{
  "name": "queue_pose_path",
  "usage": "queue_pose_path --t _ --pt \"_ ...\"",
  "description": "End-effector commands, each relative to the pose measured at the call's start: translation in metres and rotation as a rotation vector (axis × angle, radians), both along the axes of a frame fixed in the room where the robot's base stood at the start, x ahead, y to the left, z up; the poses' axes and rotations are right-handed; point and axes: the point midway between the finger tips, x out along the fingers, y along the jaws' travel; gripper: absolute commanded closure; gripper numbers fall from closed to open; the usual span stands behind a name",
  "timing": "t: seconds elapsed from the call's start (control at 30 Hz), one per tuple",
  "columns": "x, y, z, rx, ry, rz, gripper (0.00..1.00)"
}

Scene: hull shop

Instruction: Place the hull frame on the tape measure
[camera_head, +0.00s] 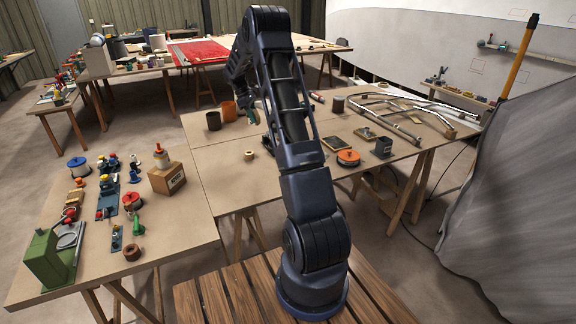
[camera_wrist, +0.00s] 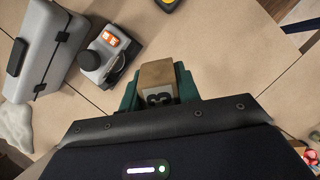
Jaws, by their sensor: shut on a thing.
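My gripper (camera_wrist: 158,92) has green fingers shut on a tan wooden block with a dark mark like a 3, which I take for the hull frame (camera_wrist: 157,72). In the head view my gripper (camera_head: 254,116) is over the middle table, partly behind my arm; the held piece is not clear there. A grey rounded device with an orange display (camera_wrist: 108,57) stands left of the gripper in the wrist view, apart from the held piece. A yellow and black thing (camera_wrist: 167,4) is cut off at the top edge. I cannot tell for sure which of these is the tape measure.
A grey case (camera_wrist: 42,52) lies left of the device. Brown cups (camera_head: 229,110), an orange-topped reel (camera_head: 348,157) and curved pale frames (camera_head: 385,115) stand on the middle table. The left table (camera_head: 185,225) is crowded on its left half. Bare tabletop (camera_wrist: 215,45) lies right of the held piece.

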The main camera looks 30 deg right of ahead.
Motion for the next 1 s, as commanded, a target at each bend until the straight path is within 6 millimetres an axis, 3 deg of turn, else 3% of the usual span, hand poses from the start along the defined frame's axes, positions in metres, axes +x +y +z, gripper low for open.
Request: queue_pose_path --t 0.03,0.2,0.5,0.77,1.0 --pt "-0.016 -0.019 0.004 0.001 -0.001 -0.092 0.92" --pt "-0.067 -0.063 0.01 0.001 0.001 -0.4 0.92" --pt "-0.136 -0.107 0.02 0.001 0.0 -0.801 0.92" --pt "-0.154 -0.117 0.013 0.001 0.002 -0.905 0.92" --pt "-0.154 -0.116 -0.035 0.0 0.003 -0.905 0.92"
